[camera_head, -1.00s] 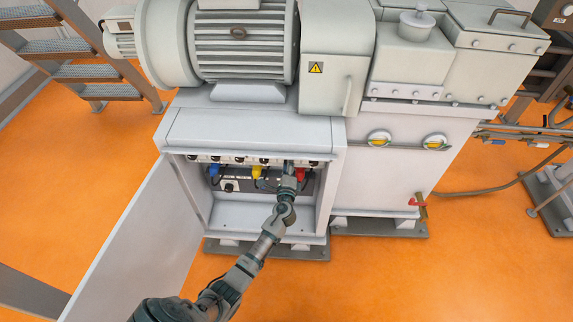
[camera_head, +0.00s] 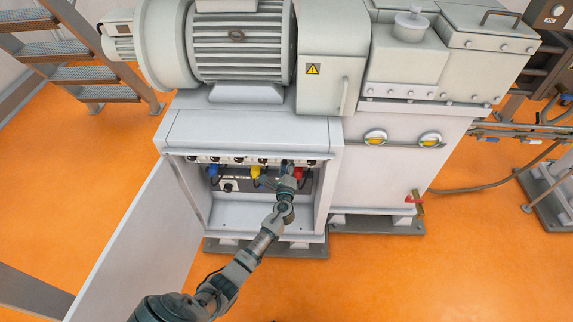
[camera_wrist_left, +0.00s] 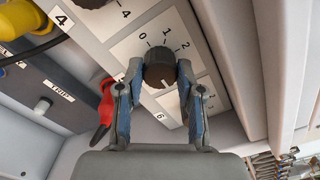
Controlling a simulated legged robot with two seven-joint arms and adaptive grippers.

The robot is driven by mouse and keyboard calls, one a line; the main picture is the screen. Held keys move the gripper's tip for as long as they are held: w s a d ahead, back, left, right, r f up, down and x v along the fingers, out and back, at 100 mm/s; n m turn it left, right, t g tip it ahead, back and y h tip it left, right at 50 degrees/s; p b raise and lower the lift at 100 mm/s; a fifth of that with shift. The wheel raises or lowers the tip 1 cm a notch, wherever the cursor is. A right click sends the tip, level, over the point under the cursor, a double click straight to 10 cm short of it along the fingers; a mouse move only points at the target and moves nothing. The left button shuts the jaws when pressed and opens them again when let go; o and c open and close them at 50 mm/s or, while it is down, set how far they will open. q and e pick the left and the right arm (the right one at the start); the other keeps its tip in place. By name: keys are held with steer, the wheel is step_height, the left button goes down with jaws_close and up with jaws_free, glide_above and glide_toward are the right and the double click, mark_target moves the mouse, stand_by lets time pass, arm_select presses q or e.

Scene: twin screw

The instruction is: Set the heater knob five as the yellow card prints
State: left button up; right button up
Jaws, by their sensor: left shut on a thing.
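My left gripper (camera_head: 286,174) reaches into the open cabinet bay, at the fifth place from the left in a row of dark knobs. In the left wrist view, its fingers (camera_wrist_left: 160,84) are shut on a dark round knob (camera_wrist_left: 159,66), one on each side. This knob sits on a white scale plate (camera_wrist_left: 138,36) with 0, 1 and 2 readable; other marks are partly covered. It lies between the labels 4 and 6; its own label is hidden. A short pale mark shows low on the knob's face. I see no yellow card. My right gripper is out of view.
Below the knobs are blue, yellow (camera_head: 256,171) and red (camera_head: 298,172) plugs with cables. A red plug (camera_wrist_left: 105,108) is close beside the left finger. The cabinet door (camera_head: 140,240) stands open at left. A bay side wall (camera_wrist_left: 230,60) is right of the gripper.

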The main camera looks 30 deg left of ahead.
arm_select(q)
steer(key=o, duration=1.2)
steer(key=shift+d+f, duration=0.2)
steer(key=shift+f, duration=0.15)
steer(key=shift+c, duration=0.2)
steer(key=shift+w, duration=0.1)
steer(key=shift+r, duration=0.15)
steer(key=v, duration=1.2)
steer(key=shift+a, duration=0.1)
